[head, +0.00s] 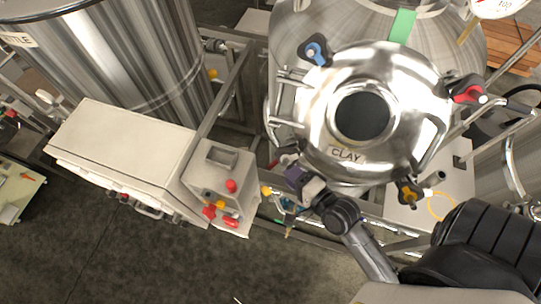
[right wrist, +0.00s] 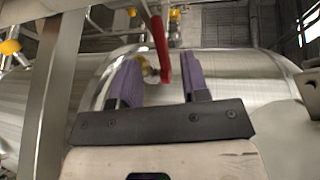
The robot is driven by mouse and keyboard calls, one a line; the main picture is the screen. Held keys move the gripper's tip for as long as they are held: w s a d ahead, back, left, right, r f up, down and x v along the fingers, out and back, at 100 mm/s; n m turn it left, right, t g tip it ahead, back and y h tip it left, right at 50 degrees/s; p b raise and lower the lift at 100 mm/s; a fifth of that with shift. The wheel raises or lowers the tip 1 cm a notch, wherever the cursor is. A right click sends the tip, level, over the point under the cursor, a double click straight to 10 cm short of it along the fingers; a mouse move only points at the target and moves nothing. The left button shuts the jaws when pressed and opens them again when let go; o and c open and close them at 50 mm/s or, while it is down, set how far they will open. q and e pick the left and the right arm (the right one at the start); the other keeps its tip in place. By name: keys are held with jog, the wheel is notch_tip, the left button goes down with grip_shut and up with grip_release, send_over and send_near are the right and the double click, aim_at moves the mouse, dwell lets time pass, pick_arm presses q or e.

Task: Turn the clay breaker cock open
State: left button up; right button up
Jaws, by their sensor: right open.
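The metal tank labelled CLAY (head: 316,143) stands right of centre in the head view, with a round dark opening in its domed lid. A cock with a red lever handle (right wrist: 160,48) shows in the right wrist view, its pale metal fitting (right wrist: 150,70) behind. A small part of a red handle (head: 274,164) shows at the tank's lower left in the head view. My right gripper (head: 295,174) is beside the tank there. Its purple fingers (right wrist: 163,82) are open, with the red lever between them in the picture; I see no contact. My left gripper is out of view.
A pale control box with red and yellow knobs (head: 222,190) stands left of my right gripper, joined to a large pale cabinet (head: 125,150). Lid clamps with blue (head: 315,50), red (head: 468,95) and yellow (head: 409,191) knobs ring the tank. Metal frame bars run close by.

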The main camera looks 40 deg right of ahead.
jog(key=w+f+p, duration=0.1)
jog(key=w, duration=0.7)
jog(key=shift+w+f, duration=0.2)
jog(key=shift+f, duration=0.15)
jog(key=shift+a, duration=0.1)
grip_shut()
